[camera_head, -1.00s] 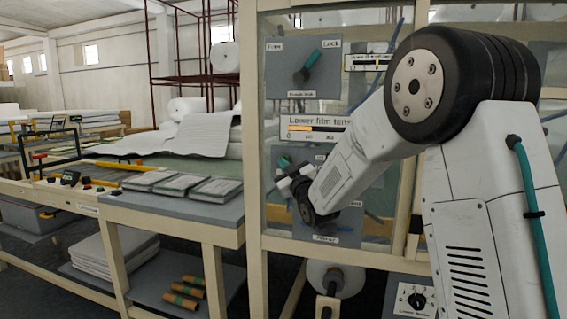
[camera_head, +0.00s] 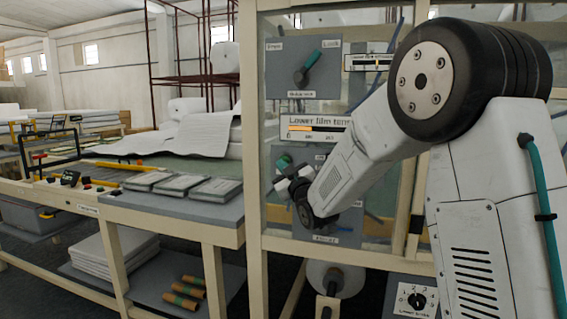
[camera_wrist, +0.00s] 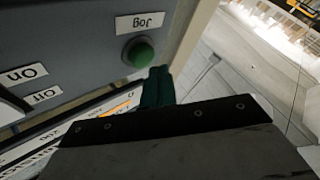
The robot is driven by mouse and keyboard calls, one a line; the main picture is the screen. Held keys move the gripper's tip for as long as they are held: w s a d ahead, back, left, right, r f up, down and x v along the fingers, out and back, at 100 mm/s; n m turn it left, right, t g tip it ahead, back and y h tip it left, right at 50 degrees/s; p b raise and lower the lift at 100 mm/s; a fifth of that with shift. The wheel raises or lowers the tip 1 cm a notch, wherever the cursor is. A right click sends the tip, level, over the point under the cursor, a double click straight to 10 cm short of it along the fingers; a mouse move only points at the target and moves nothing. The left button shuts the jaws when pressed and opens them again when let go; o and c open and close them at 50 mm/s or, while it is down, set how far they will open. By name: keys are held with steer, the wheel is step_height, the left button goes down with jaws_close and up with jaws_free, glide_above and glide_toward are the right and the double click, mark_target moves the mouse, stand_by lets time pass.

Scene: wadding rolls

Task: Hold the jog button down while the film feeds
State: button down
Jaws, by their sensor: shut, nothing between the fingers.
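The jog button (camera_wrist: 139,53) is a round green dome on a grey panel in the wrist view, beside a label reading Jog that appears upside down. My gripper (camera_wrist: 159,74) is shut and empty. Its dark green fingertips are just below and right of the button; I cannot tell if they touch it. In the head view my gripper (camera_head: 283,182) is at the machine's lower panel, partly behind my wrist. The jog button cannot be made out clearly there.
On and Off labels (camera_wrist: 24,74) are on the same panel. A lower film tension gauge (camera_head: 313,130) with an orange bar and a teal lever (camera_head: 308,67) are above my gripper. A cream frame post (camera_head: 251,110) stands left of it.

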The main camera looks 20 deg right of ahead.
steer(key=shift+s+a, duration=0.75)
steer(key=shift+s, duration=0.3)
steer(key=shift+s+a, duration=0.75)
steer(key=shift+s, duration=0.25)
step_height(320, 180, down, 11)
steer(key=s+d+m+g+h, duration=0.1)
steer(key=m+g+h, duration=0.1)
steer(key=g, duration=0.4)
steer(key=s+d+f+m+g, duration=0.1)
steer(key=s+f+g, duration=0.15)
steer(key=s, duration=0.25)
steer(key=s+d+f+m+g, duration=0.1)
steer(key=s+f+g, duration=0.1)
steer(key=s+g, duration=0.3)
steer(key=s+r+m+g, duration=0.1)
steer(key=s+r+g, duration=0.1)
steer(key=s, duration=1.5)
steer(key=s+r+m+g, duration=0.2)
steer(key=s+r+g, duration=0.1)
steer(key=s, duration=1.5)
steer(key=shift+s+d+g+h, duration=0.25)
steer(key=shift+g+h, duration=0.05)
steer(key=shift+g, duration=0.35)
